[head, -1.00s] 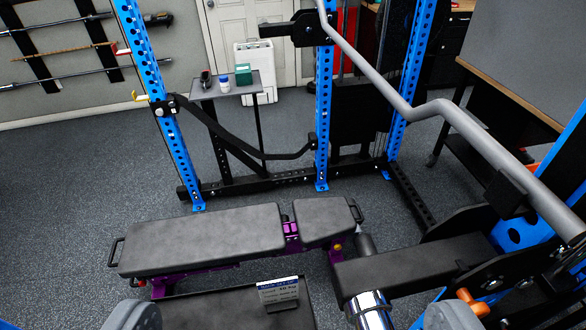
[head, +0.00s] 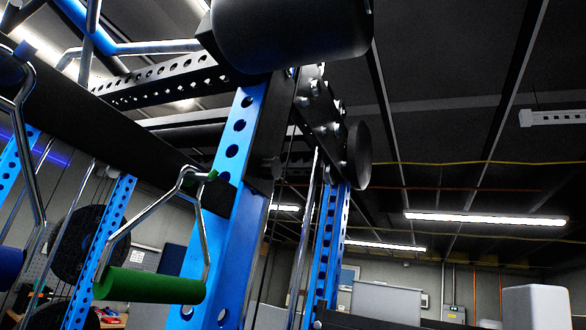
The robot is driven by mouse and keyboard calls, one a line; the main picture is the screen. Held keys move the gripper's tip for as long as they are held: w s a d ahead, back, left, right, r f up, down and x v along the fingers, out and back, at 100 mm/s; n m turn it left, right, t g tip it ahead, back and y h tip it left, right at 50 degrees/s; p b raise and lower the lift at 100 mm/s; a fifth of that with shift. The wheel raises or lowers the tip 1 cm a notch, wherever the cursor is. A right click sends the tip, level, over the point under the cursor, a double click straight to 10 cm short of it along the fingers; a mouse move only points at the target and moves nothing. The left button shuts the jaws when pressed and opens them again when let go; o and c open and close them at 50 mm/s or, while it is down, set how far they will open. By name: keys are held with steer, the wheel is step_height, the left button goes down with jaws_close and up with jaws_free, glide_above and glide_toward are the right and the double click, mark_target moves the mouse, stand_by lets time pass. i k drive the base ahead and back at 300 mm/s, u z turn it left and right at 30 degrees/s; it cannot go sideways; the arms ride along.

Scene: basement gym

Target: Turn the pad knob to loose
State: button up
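No pad knob shows in the head view now. My gripper is not in view either, so I cannot see how it stands. The view tilts up at the top of the blue rack. A blue perforated upright (head: 222,190) rises left of the middle. A metal handle with a green grip (head: 150,285) hangs in front of it.
A large dark cylinder (head: 292,30) juts in close at the top. A black beam (head: 95,125) crosses the left side. Another blue upright (head: 334,235) stands behind. Ceiling lights (head: 485,218) and open space lie to the right.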

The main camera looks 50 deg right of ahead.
mark_target(270, 167)
steer(key=z, duration=0.1)
steer(key=k, duration=0.9)
steer(key=z, duration=0.45)
